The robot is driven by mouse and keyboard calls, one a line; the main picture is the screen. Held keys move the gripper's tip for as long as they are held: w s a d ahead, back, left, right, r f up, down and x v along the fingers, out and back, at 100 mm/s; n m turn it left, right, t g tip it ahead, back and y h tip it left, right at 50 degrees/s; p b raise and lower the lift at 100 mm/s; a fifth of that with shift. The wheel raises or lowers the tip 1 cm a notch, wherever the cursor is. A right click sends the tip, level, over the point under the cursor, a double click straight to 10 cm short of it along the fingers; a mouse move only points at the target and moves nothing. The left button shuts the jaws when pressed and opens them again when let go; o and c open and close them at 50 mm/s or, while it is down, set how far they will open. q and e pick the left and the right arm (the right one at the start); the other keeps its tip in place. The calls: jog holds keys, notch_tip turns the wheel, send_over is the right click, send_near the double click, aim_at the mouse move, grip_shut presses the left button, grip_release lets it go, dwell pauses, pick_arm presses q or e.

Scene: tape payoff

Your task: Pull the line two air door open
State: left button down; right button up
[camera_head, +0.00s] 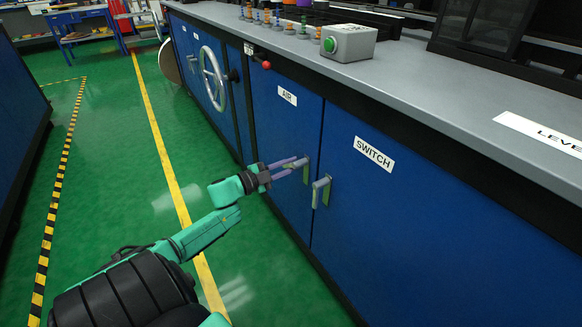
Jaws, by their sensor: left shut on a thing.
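The blue air door (285,140) is on the front of the cabinet and carries a white label reading AIR (287,95). It looks shut, flush with its neighbours. Its grey handle (306,168) stands at the door's right edge. My left gripper (300,166) reaches in from the left, and its purple fingers are shut on that handle. The fingers partly cover the handle. My right gripper is not in view.
The switch door (410,230) with its own handle (321,190) is just right of the air door. A handwheel (213,78) and a red knob (266,65) are to the left. A green-button box (348,42) sits on the grey counter (400,75). The green floor (120,190) before the cabinet is clear.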

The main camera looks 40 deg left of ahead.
pick_arm(q)
jog(key=m, duration=0.1)
jog(key=r+m, duration=0.1)
jog(key=m, duration=0.1)
jog(key=shift+w+a+r+m, duration=0.1)
jog(key=shift+a+m, duration=0.2)
jog(key=shift+r+m+p, duration=0.2)
jog(key=shift+r+m, duration=0.05)
jog(key=shift+m, duration=0.45)
jog(key=shift+r+m+p, duration=0.15)
jog(key=shift+r+m, duration=0.05)
jog(key=shift+m, duration=0.5)
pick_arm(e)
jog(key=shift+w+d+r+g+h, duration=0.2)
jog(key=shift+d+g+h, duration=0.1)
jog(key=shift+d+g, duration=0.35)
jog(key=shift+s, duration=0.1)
